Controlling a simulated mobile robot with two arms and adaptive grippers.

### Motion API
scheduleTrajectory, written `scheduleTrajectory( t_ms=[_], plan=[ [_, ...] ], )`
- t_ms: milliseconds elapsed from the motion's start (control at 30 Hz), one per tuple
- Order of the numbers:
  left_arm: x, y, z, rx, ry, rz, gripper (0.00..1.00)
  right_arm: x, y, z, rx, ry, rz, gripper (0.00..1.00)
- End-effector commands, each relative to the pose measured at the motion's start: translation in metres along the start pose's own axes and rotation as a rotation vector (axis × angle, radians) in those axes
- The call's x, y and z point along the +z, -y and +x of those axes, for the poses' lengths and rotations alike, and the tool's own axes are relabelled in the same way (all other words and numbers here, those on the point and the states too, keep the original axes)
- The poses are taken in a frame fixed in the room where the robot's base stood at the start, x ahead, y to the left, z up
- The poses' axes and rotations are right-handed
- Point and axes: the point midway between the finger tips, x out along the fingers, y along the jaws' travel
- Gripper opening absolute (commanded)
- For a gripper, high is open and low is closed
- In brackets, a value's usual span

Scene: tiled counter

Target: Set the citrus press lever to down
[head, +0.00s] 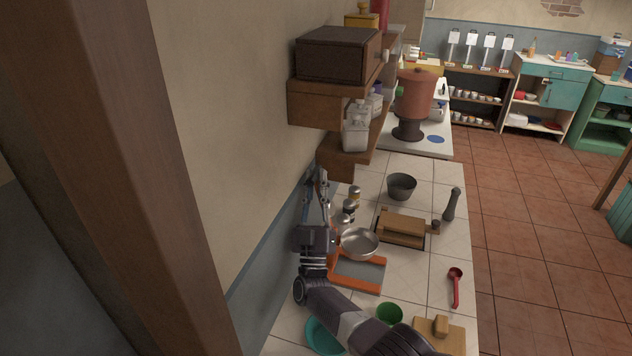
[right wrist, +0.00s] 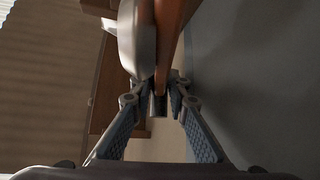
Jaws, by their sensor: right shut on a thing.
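The citrus press has an orange base (head: 357,284) with a grey top and a silver bowl (head: 360,243); it stands on the tiled counter close to the wall. In the right wrist view an orange upright (right wrist: 172,35) and a pale metal rounded part (right wrist: 143,45) lie just beyond the fingers. My right gripper (head: 322,178) is beside the wall, at the press's left side, fingers pointing away. In the right wrist view its fingers (right wrist: 160,92) are closed on a dark metal bar, which I take for the lever (right wrist: 158,106). My right arm hides part of the press.
The wall (head: 285,225) is close on the left of my gripper. A wooden shelf (head: 330,103) overhangs the counter.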

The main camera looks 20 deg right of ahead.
Motion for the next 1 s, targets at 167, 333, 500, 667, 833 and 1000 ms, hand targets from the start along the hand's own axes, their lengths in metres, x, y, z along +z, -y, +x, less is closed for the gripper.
scheduleTrajectory(
  t_ms=[167,333,500,667,833,1000],
  plan=[
    [0.0,0.0,0.008,0.0,-0.001,0.0,0.0,0.002,-0.007,-0.003,0.034,0.001,0.032,0.0],
    [0.0,0.0,0.021,0.0,-0.003,0.001,0.0,0.005,-0.023,-0.005,0.104,0.001,0.101,0.0],
    [0.001,0.0,0.039,0.0,-0.003,0.001,0.0,0.008,-0.043,-0.009,0.196,0.001,0.193,0.0],
    [0.002,0.0,0.054,-0.001,-0.004,0.001,0.0,0.012,-0.061,-0.013,0.28,0.0,0.276,0.0],
    [0.003,0.0,0.061,-0.001,-0.004,0.001,0.0,0.016,-0.077,-0.016,0.352,0.002,0.349,0.0],
    [0.003,0.001,0.062,-0.002,-0.004,0.001,0.0,0.019,-0.088,-0.02,0.349,0.001,0.347,0.0]
  ],
)
